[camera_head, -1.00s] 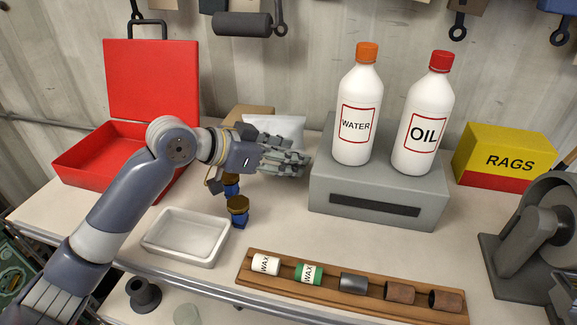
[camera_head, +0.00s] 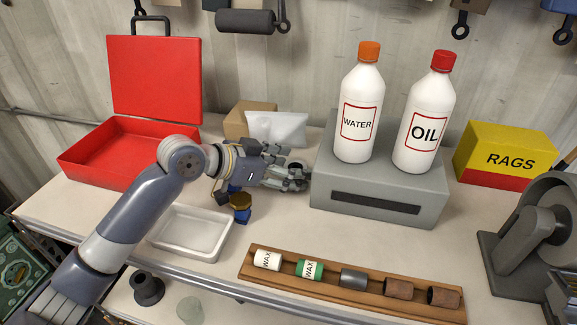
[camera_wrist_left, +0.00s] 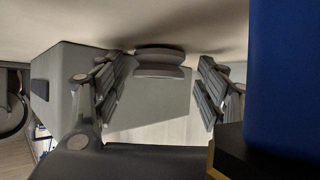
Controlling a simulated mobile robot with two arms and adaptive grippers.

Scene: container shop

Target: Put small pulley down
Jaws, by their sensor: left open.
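The small pulley (camera_head: 296,167), dark grey and round, sits at the fingertips of my left gripper (camera_head: 298,178), just left of the grey box (camera_head: 377,205). In the left wrist view the pulley (camera_wrist_left: 160,64) is against the pale tabletop, between the two spread fingers, with a gap on each side. The left gripper is open and low over the bench. In the head view its fingers hide part of the pulley. My right gripper is not in view.
White water (camera_head: 360,105) and oil (camera_head: 424,115) bottles stand on the box. Blue-based brown-topped items (camera_head: 240,203) are beneath the left gripper.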

